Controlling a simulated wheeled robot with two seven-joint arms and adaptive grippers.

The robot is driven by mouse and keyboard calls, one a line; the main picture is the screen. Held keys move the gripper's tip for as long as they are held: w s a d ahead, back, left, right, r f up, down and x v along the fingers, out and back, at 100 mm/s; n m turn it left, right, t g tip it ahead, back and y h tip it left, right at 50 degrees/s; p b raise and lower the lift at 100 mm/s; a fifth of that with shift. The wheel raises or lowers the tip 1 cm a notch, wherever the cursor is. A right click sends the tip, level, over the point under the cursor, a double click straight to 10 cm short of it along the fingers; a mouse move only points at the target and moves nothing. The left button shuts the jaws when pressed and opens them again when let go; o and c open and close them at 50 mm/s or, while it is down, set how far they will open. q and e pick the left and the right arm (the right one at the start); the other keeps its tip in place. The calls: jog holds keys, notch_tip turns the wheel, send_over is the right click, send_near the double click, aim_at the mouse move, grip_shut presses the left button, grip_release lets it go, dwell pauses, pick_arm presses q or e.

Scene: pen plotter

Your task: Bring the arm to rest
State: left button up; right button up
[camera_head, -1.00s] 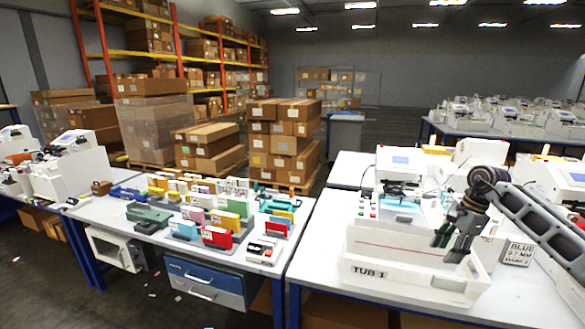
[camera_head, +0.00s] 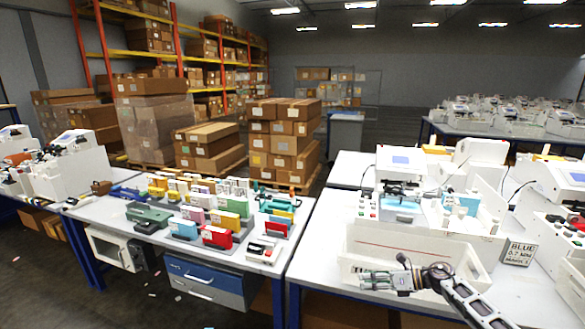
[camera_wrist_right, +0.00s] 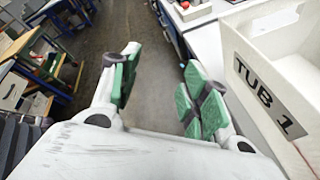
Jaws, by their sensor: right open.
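My right arm (camera_head: 460,296) comes in from the lower right in the head view. Its gripper (camera_head: 372,280) points left, in front of the white tub marked TUB 1 (camera_head: 440,250), and covers part of the tub's front wall. In the right wrist view the gripper (camera_wrist_right: 160,82) has its green-padded fingers spread apart, with only floor between them. The tub (camera_wrist_right: 290,45) stands to the right of the fingers there, its label readable. My left gripper is not in view.
A white plotter machine (camera_head: 402,185) stands behind the tub. A sign reading BLUE 0.7 MM (camera_head: 518,252) stands right of it. A table (camera_head: 130,228) with colored boxes and cases is at left. Aisle floor (camera_wrist_right: 150,50) lies beyond the fingers.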

jog(key=s+d+f+m+t+h, duration=0.2)
jog(key=s+f+m+t+h, duration=0.15)
jog(key=f+m, duration=0.9)
jog(key=s+d+f+m+t+h, duration=0.1)
jog(key=s+f+m+t+h, duration=0.3)
jog(key=f+m, duration=0.85)
jog(key=s+d+f+m+g+h, duration=0.2)
jog(key=s+f, duration=0.8)
jog(key=f, duration=0.4)
jog(key=s+f+m+g+h, duration=0.15)
jog(key=s+f+m, duration=0.25)
jog(key=s+f, duration=0.5)
jog(key=s+f+m+g+h, duration=0.1)
jog(key=s+f+m+g, duration=0.25)
jog(key=s, duration=0.95)
jog(key=s+a+f+m+g, duration=0.2)
jog(key=s+f, duration=0.1)
jog(key=s, duration=0.8)
jog(key=s+a+f+m+g, duration=0.2)
jog(key=s+f+m+g, duration=0.1)
jog(key=s, duration=0.8)
jog(key=shift+s+a+f+h, duration=0.2)
jog(key=shift+s+a+h, duration=0.05)
jog(key=shift+a+h, duration=0.1)
